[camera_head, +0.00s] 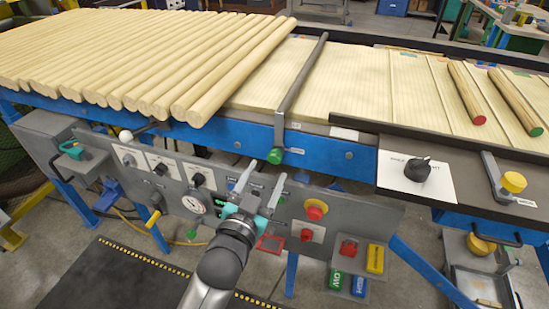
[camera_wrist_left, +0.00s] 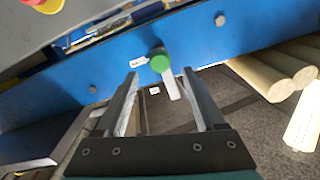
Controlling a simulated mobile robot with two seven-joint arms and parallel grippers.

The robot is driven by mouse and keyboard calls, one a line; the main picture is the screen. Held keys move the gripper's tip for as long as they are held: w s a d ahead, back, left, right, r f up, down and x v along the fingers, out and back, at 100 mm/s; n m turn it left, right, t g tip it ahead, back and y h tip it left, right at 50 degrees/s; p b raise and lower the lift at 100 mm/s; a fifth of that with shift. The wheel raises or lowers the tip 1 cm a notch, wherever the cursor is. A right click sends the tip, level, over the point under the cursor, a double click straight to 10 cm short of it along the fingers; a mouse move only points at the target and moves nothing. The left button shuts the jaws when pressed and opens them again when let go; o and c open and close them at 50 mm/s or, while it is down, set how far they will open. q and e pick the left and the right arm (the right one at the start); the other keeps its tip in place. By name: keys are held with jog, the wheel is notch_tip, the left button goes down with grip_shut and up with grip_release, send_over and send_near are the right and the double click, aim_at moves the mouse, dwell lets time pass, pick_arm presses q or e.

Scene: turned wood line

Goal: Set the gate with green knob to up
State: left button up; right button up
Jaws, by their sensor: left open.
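The gate is a dark bar (camera_head: 301,78) across the pale boards beside the turned logs. A short lever at its near end points down in front of the blue rail and ends in the green knob (camera_head: 276,156). My left gripper (camera_head: 265,170) is open and empty just below the knob, with its fingers pointing toward it. In the left wrist view the green knob (camera_wrist_left: 160,62) appears between the fingertips of my left gripper (camera_wrist_left: 160,73), with a pale lever beside it. I see no contact between fingers and knob. My right gripper is not in view.
The grey control panel (camera_head: 232,190) with several knobs, a gauge and red buttons lies under and around my left gripper. Turned logs (camera_head: 190,80) fill the line at left. A lever with a yellow knob (camera_head: 513,182) and a black dial (camera_head: 418,170) stand at right.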

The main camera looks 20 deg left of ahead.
aim_at(274, 160)
pick_arm(q)
jog(key=w, duration=0.5)
jog(key=shift+b, duration=0.4)
jog(key=shift+w+d, duration=0.1)
jog(key=shift+w, duration=0.65)
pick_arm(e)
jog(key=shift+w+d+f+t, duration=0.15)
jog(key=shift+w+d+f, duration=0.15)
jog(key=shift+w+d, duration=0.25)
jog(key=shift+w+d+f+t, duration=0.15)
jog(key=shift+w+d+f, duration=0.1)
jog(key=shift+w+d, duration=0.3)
pick_arm(q)
jog(key=shift+c, duration=0.2)
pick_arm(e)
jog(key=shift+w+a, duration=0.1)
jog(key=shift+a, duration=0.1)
pick_arm(q)
jog(key=c, duration=0.3)
grip_shut()
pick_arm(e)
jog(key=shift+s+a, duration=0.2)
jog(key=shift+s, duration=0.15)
